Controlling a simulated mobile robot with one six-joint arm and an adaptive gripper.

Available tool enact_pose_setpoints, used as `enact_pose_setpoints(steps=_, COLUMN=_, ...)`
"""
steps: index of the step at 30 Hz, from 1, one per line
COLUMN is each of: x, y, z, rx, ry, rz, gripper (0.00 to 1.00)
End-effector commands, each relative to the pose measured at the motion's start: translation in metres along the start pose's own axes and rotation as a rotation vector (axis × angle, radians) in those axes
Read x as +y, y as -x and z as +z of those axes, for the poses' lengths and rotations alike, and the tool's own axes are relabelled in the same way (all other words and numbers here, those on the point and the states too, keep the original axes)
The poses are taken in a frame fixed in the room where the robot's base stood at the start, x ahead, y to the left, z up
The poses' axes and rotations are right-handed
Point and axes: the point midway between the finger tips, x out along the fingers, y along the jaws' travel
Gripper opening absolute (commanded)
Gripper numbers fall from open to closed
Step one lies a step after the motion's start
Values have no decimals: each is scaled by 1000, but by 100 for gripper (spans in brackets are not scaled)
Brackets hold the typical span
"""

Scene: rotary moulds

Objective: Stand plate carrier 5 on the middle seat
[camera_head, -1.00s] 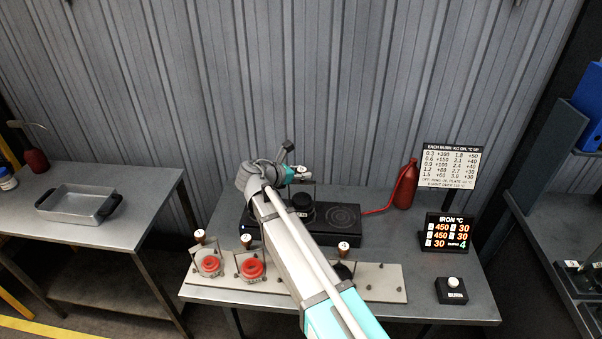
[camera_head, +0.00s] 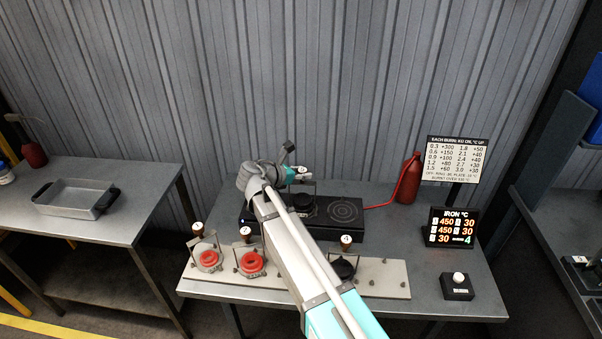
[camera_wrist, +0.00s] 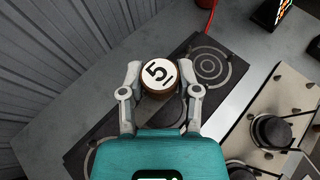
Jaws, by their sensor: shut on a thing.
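My gripper (camera_wrist: 160,92) is shut on the handle of plate carrier 5 (camera_wrist: 159,73), whose white round top reads 5 in the wrist view. In the head view the carrier's frame and dark plate (camera_head: 303,202) are at the middle of the black burner unit (camera_head: 345,228), partly behind my arm. The carrier looks upright. The middle seat is hidden under it, and I cannot tell whether the plate touches it. The right seat (camera_wrist: 210,65), with concentric rings, is bare. My gripper also shows in the head view (camera_head: 297,174).
A red bottle (camera_head: 408,180), a temperature display (camera_head: 452,228) and a burn button (camera_head: 457,286) stand right. A metal tray (camera_head: 75,198) is on the left table.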

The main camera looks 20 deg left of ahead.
Motion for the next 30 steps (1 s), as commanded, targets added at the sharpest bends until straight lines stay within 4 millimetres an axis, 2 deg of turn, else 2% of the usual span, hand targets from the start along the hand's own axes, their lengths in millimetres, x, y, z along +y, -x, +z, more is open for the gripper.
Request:
enact_pose_setpoints(steps=3, x=0, y=-1, z=-1, rx=-4, ry=1, rz=0, gripper=0)
enact_pose_setpoints(steps=4, x=0, y=-1, z=-2, rx=0, ry=0, rz=0, gripper=47)
enact_pose_setpoints(steps=9, x=0, y=-1, z=-1, rx=0, ry=0, rz=0, gripper=77)
enact_pose_setpoints(steps=25, x=0, y=0, z=1, rx=0, ry=0, rz=-1, gripper=77)
enact_pose_setpoints(steps=30, x=0, y=14, z=2, rx=0, ry=0, rz=1, gripper=77)
